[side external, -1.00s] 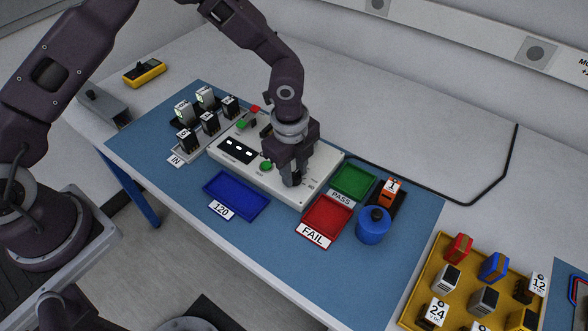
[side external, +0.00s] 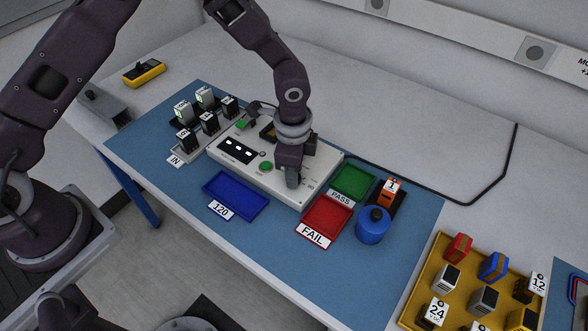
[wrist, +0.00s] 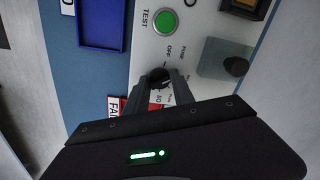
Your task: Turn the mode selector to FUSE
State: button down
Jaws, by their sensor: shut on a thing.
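The mode selector (wrist: 157,75) is a dark round knob on the white tester (side external: 312,188). In the wrist view, the labels OFF and FUSE are printed beside it, with more small print near my fingers. My gripper (wrist: 160,80) is shut on the knob, one finger on each side. In the side view my gripper (side external: 292,184) points down at the tester's right part and hides the knob. The knob's pointer is covered, so I cannot tell which label it faces.
A green TEST button (wrist: 165,20) and a grey block with a black knob (wrist: 236,66) lie close by. A red FAIL tray (side external: 327,217), green PASS tray (side external: 353,181), blue tray (side external: 236,195) and blue canister (side external: 373,227) surround the tester.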

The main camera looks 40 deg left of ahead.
jog(key=shift+s+n, duration=0.15)
jog(key=shift+n, duration=0.45)
jog(key=c, duration=1.1)
grip_release()
jog(key=shift+r, duration=0.1)
notch_tip(320, 180, up, 7)
jog(key=shift+s+d+f, duration=0.1)
jog(key=shift+s+d, duration=0.05)
